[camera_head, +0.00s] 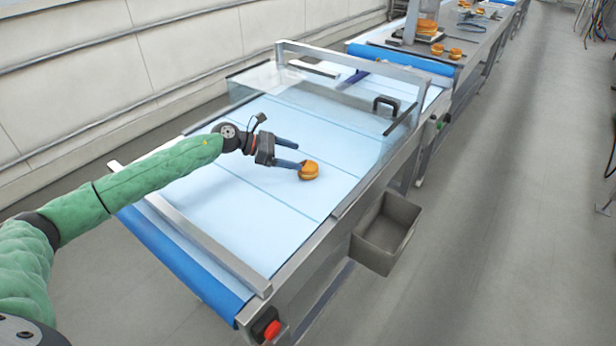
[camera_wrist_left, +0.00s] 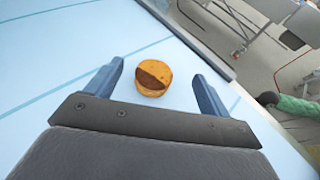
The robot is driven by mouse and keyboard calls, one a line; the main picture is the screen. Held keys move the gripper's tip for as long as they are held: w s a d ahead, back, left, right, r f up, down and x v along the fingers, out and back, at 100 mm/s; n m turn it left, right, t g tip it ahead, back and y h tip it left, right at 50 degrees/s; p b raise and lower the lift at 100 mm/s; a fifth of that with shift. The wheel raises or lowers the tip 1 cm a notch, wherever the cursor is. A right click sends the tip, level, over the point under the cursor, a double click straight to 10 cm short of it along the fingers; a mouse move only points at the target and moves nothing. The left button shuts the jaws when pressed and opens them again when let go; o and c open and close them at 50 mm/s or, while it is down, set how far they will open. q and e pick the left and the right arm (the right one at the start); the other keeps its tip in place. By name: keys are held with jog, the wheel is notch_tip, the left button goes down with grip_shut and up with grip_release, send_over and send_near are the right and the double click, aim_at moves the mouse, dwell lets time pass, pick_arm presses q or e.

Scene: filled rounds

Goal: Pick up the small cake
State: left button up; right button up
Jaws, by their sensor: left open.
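The small cake (camera_head: 308,170) is round and golden brown with a darker patch. It sits on the light blue conveyor belt (camera_head: 240,190). My left gripper (camera_head: 298,155) is just left of the cake in the head view, low over the belt, with its fingers pointing toward it. In the left wrist view, the cake (camera_wrist_left: 153,78) lies ahead between the two spread fingertips (camera_wrist_left: 155,80), with clear belt on both sides of it. The left gripper is open and empty. My right gripper is not in view.
A clear cover with a black handle (camera_head: 386,103) stands over the far part of the belt. Metal side rails (camera_head: 210,245) edge the belt. A grey bin (camera_head: 386,232) hangs at the right side. More cakes (camera_head: 446,51) sit on a farther table.

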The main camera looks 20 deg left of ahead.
aim_at(307, 166)
pick_arm(q)
notch_tip(307, 166, down, 2)
jog(key=shift+f+b, duration=0.1)
jog(key=shift+b, duration=0.5)
jog(key=shift+d, duration=0.1)
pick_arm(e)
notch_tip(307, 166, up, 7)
pick_arm(q)
jog(key=shift+w+d, duration=0.15)
jog(key=shift+d, duration=0.1)
jog(key=shift+p+x, duration=0.55)
jog(key=shift+x, duration=0.45)
jog(key=p+x, duration=0.1)
jog(key=x, duration=0.1)
jog(key=f+p+x, duration=0.1)
jog(key=p+x, duration=0.1)
jog(key=x, duration=0.1)
jog(key=shift+a, duration=0.15)
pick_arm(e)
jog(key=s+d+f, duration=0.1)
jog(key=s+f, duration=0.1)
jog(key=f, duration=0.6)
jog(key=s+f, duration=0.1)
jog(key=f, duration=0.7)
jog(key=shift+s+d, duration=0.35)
pick_arm(q)
jog(key=c, duration=0.8)
